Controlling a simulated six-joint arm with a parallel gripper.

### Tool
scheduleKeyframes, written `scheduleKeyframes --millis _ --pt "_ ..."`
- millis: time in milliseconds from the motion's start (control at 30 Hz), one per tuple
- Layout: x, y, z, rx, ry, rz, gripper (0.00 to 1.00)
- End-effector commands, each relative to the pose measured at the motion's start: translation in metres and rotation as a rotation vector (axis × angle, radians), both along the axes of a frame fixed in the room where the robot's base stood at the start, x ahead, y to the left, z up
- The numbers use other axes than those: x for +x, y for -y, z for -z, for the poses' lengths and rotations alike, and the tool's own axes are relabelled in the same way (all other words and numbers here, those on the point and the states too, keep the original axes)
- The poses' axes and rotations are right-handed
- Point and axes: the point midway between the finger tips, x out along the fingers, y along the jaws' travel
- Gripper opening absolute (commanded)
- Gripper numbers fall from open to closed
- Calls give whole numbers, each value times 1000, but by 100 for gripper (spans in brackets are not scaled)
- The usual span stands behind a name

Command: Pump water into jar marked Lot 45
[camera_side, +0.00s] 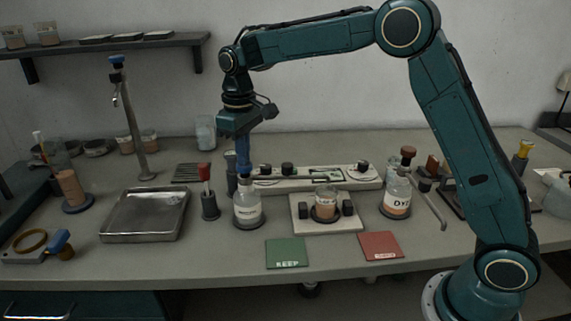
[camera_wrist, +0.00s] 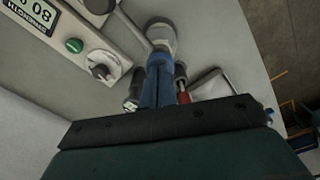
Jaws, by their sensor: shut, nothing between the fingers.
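In the side view, a clear bottle with a white label and a pale top (camera_side: 247,210) stands upright on a dark round base; its label is too small to read. My gripper (camera_side: 244,173) points straight down over this bottle's top, with its blue fingers shut and empty. I cannot tell whether the fingertips touch the top. In the wrist view, the shut fingers (camera_wrist: 160,65) reach toward the whitish bottle top (camera_wrist: 162,34). A small jar with brownish contents and a white label (camera_side: 325,204) stands on a pale plate between two dark blocks; I cannot read its lot number.
A bottle labelled DYE (camera_side: 396,199) stands to the right. A green KEEP mat (camera_side: 287,253) and a red mat (camera_side: 381,245) lie at the front. A red-topped tool in a dark holder (camera_side: 209,200) stands close left of the gripper, beside a metal tray (camera_side: 145,215). A control panel (camera_side: 310,177) lies behind.

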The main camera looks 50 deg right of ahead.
Motion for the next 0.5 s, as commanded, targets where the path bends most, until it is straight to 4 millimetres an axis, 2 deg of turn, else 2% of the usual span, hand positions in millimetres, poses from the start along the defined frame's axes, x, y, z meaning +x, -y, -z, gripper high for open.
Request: scheduleKeyframes --millis 500 --pt "0 0 -28 0 0 0 0"
